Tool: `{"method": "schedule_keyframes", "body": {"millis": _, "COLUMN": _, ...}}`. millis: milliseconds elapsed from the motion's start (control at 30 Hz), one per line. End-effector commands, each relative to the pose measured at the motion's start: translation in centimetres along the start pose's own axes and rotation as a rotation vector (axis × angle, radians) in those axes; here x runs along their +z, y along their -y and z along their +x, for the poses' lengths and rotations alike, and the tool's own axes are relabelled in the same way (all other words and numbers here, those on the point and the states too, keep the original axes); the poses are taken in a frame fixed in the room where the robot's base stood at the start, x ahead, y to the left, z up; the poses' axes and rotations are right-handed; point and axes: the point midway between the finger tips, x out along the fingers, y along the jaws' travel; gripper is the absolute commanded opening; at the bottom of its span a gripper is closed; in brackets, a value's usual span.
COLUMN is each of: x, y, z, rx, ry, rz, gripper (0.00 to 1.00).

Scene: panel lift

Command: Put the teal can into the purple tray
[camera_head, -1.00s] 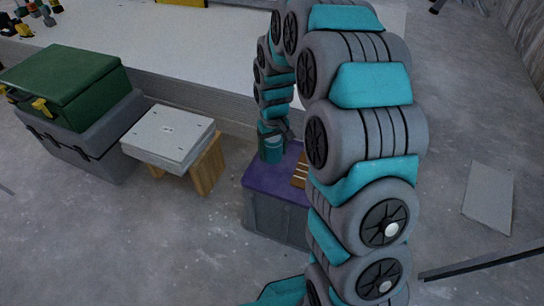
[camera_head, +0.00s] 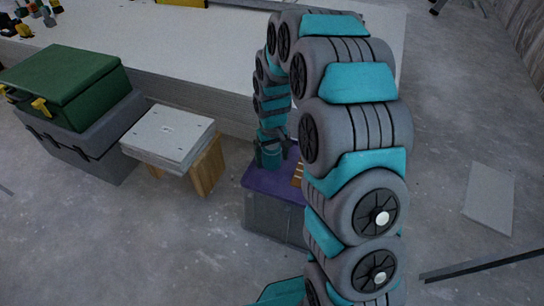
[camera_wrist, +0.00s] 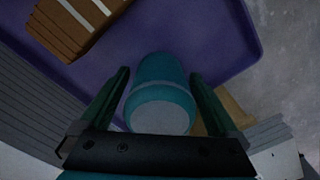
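The teal can (camera_head: 269,159) stands in the purple tray (camera_head: 262,182), towards its back left in the head view. In the wrist view the can (camera_wrist: 160,105) sits between the two dark fingers, with the purple tray floor (camera_wrist: 210,35) around it. My gripper (camera_head: 272,151) is open around the can. The wrist view shows a narrow gap on each side between the can and the fingers of my gripper (camera_wrist: 160,80). The can's base is partly hidden by its own body in the wrist view.
A brown slatted block (camera_head: 298,175) lies in the tray, partly behind my arm. The tray rests on a grey box (camera_head: 270,217). To the left are a wooden stand with pale panels (camera_head: 172,135) and a green case (camera_head: 65,85). A long white panel stack (camera_head: 190,45) lies behind.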

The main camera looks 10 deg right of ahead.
Motion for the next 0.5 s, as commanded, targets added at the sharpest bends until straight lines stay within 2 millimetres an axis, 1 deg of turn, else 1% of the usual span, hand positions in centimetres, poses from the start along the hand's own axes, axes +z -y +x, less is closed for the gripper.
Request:
{"method": "schedule_keyframes", "body": {"millis": 300, "x": 0.0, "y": 0.0, "z": -0.3, "rx": 0.000, "ry": -0.001, "rz": 0.000, "gripper": 1.00}}
{"method": "schedule_keyframes", "body": {"millis": 367, "x": 0.0, "y": 0.0, "z": -0.8, "rx": 0.000, "ry": -0.001, "rz": 0.000, "gripper": 1.00}}
{"method": "schedule_keyframes", "body": {"millis": 467, "x": -0.1, "y": 0.0, "z": -2.2, "rx": 0.000, "ry": -0.002, "rz": 0.000, "gripper": 1.00}}
{"method": "schedule_keyframes", "body": {"millis": 500, "x": -0.1, "y": 0.0, "z": -3.0, "rx": 0.001, "ry": -0.004, "rz": 0.000, "gripper": 1.00}}
